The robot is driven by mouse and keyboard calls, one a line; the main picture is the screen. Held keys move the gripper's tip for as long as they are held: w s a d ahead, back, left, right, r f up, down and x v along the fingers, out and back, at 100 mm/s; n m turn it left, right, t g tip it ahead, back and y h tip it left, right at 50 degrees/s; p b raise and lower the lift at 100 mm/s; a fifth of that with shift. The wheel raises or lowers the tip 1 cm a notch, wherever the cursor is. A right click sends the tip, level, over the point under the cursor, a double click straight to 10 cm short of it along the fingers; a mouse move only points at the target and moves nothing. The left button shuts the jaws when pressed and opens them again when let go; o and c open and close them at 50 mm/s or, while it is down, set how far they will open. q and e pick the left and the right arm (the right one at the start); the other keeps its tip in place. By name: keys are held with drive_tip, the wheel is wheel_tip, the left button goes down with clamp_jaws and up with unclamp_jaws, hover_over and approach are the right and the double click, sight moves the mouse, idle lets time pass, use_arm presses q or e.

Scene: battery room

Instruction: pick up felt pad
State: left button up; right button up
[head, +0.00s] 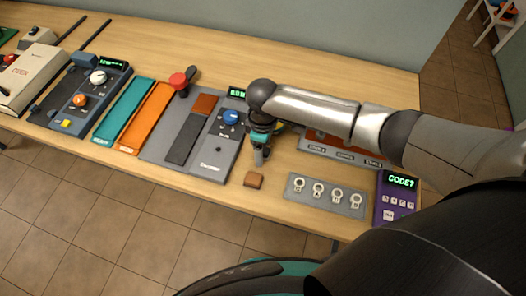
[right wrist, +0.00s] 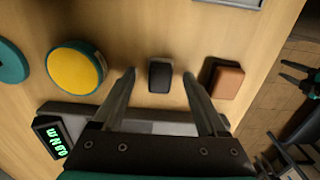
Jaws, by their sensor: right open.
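My right gripper (head: 260,158) is open, pointing down over the wooden table. In the right wrist view its fingertips (right wrist: 158,74) are apart, one to each side of a small dark block (right wrist: 160,77) with rounded corners, seemingly the felt pad. No contact shows, and I cannot judge the height gap. The head view does not clearly show this dark block behind the gripper. A small brown block (head: 253,180) lies near the front edge, and the right wrist view shows it right of the right finger (right wrist: 228,79). Dark prongs (right wrist: 297,80) at the wrist view's right may be my left gripper.
A grey tray with white rings (head: 325,206) and a purple keypad box (head: 398,196) stand to the right. A grey panel with a blue knob (head: 231,118) is left of the gripper. A yellow round piece (right wrist: 76,69) is left of the fingers.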

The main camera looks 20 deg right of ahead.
drive_tip(key=shift+f, duration=0.15)
clamp_jaws()
idle(0.5)
